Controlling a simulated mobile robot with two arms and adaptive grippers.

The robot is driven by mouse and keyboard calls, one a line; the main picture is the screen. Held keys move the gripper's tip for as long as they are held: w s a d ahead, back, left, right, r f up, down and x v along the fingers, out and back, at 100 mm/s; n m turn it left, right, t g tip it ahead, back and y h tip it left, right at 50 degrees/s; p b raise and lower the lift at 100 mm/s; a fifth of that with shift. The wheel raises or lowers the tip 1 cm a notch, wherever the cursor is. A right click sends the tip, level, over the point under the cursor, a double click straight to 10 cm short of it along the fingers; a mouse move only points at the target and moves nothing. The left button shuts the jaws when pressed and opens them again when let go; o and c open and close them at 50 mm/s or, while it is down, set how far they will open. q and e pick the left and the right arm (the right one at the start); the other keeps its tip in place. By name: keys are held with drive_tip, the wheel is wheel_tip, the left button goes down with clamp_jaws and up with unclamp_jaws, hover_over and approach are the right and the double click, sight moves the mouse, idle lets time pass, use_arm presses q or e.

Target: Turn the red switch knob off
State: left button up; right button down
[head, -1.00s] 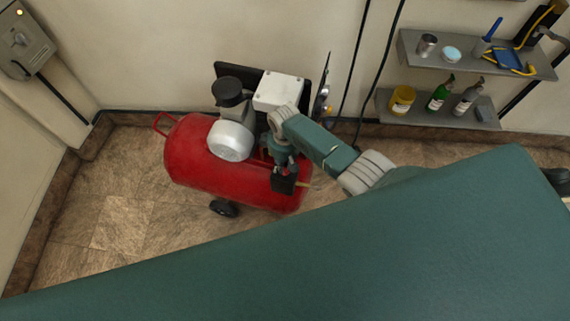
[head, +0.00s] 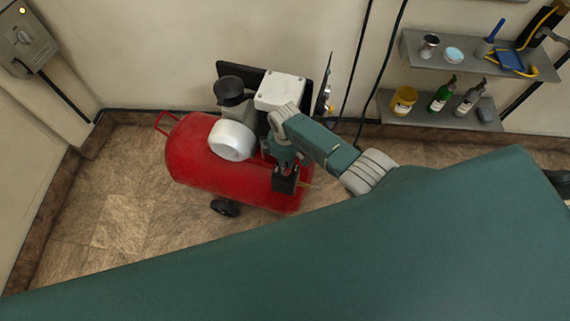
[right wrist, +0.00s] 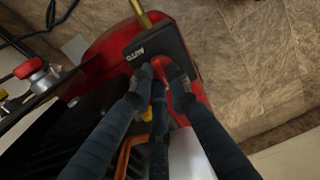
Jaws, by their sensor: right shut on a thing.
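The red switch knob (right wrist: 160,63) shows in the right wrist view on a black switch box (right wrist: 155,42) marked AUTO. My right gripper (right wrist: 162,78) is shut on the knob, with its dark fingers around it; they partly hide it, and its exact angle is hard to read. In the head view my right gripper (head: 284,160) reaches down from above to the black switch box (head: 285,180) at the right end of the red compressor tank (head: 205,172). The knob itself is hidden there. My left gripper is not in view.
Another red knob (right wrist: 29,68) on a metal fitting shows at left in the right wrist view. A brass pipe (right wrist: 141,14) rises beside the switch box. Shelves (head: 450,117) with bottles hang at the back right. A grey wall switch box (head: 27,42) is at the far left.

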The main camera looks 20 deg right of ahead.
drive_tip(key=c, duration=1.7)
unclamp_jaws()
drive_tip(key=shift+o, duration=0.2)
drive_tip(key=shift+r, duration=0.2)
wheel_tip(320, 180, up, 12)
drive_tip(key=shift+f, duration=0.2)
